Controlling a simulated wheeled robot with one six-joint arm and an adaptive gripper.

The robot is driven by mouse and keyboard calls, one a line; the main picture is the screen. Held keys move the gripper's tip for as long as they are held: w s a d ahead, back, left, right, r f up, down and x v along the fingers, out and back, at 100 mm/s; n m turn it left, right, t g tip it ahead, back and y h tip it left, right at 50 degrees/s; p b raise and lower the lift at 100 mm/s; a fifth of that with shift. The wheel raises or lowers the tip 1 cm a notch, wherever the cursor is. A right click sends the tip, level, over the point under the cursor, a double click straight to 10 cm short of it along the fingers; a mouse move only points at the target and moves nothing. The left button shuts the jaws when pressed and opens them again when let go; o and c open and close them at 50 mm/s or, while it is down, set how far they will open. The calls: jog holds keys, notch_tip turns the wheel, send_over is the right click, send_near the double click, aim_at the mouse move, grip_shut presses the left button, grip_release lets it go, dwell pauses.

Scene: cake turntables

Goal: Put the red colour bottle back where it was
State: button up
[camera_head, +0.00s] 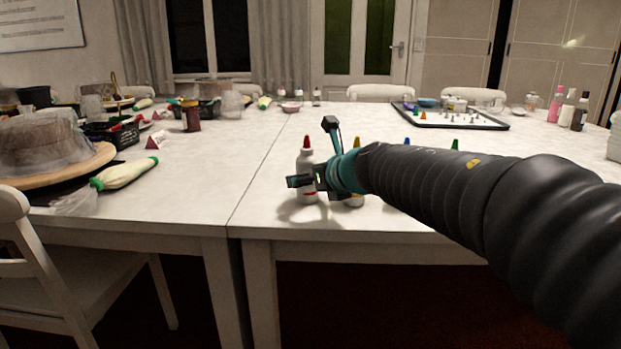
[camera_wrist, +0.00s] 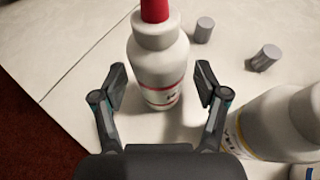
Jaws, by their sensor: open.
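The red colour bottle (camera_head: 307,160) is white with a red cap and stands upright on the right-hand white table, near the seam between the two tables. In the wrist view the red colour bottle (camera_wrist: 160,62) stands between the open fingers of my gripper (camera_wrist: 160,88), with a gap visible on each side. In the head view my gripper (camera_head: 312,183) is at the bottle, partly covering it. A yellow-capped bottle (camera_head: 356,150) stands just right of it, mostly hidden by my arm; its white body (camera_wrist: 275,125) shows close to the right finger in the wrist view.
A blue cap (camera_head: 407,141) and a green cap (camera_head: 455,145) show behind my arm. A dark tray (camera_head: 497,124) is farther back.

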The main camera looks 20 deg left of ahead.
jog(key=p+v, duration=0.1)
jog(key=v, duration=1.1)
jog(key=w+d+r+m+t+h, duration=0.1)
jog(key=d+r+m+t+h, duration=0.15)
jog(key=d+m, duration=0.5)
jog(key=d+r+m+t+h, duration=0.1)
jog(key=d+m+t+h, duration=0.1)
jog(key=d+m+t, duration=0.35)
jog(key=s+d+f+m+g+h, duration=0.1)
jog(key=s+d+f+m+h, duration=0.15)
jog(key=d+m, duration=0.45)
jog(key=s+d+f+m+g+h, duration=0.2)
jog(key=d+m+h, duration=0.25)
jog(key=m, duration=0.35)
jog(key=s+d+f+m+g+h, duration=0.1)
jog(key=s+d+f+m+g, duration=0.4)
jog(key=s+f+m, duration=0.45)
jog(key=s+a+f+m+g+y, duration=0.2)
jog(key=s+f+m+g, duration=0.1)
jog(key=s+f+m, duration=0.5)
jog(key=shift+s+f, duration=0.6)
jog(key=shift+s, duration=0.2)
